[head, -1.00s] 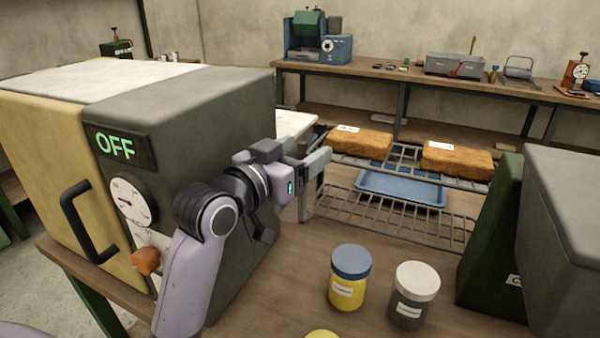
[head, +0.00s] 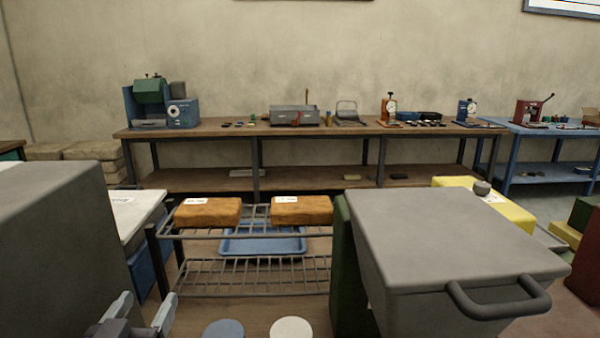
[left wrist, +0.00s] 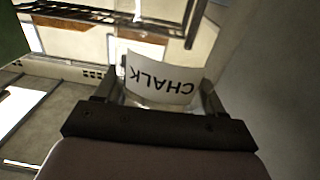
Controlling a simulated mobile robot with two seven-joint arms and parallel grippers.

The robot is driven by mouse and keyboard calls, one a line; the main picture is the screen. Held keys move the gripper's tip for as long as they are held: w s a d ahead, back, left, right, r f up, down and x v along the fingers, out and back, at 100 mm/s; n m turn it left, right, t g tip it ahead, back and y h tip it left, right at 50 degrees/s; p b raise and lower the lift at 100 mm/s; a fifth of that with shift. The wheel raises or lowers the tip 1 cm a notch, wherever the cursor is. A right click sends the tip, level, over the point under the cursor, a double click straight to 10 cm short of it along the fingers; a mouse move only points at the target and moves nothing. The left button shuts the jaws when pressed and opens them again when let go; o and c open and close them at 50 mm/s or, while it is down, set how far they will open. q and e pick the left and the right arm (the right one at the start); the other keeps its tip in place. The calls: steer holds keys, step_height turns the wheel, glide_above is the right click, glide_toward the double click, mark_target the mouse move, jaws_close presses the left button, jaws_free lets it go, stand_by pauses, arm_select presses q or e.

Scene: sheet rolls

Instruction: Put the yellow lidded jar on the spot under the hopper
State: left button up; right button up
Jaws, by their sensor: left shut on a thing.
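My left gripper (head: 146,300) shows at the lower left edge of the head view, beside the grey oven-like box. In the left wrist view its fingers are shut on a pale thing with a white label reading CHALK (left wrist: 160,78). The label is upside down there, and the thing's lid and full shape are hidden. At the bottom of the head view the tops of two jars show, a blue lid (head: 223,329) and a white lid (head: 291,328); their bodies are cut off. I cannot make out a hopper's spot. My right gripper is not in view.
A wire rack (head: 250,275) holds two brown blocks (head: 207,212) and a blue tray (head: 262,244). A large grey box with a handle (head: 450,235) stands at right, the grey oven-like box (head: 60,240) at left. A long workbench (head: 220,131) lines the wall.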

arm_select(q)
steer(key=s+d+f, duration=0.2)
steer(key=s+f, duration=0.3)
steer(key=shift+s+d+f+p, duration=0.15)
steer(key=shift+s+d+p, duration=0.15)
steer(key=shift+d+p, duration=0.1)
steer(key=shift+w, duration=0.15)
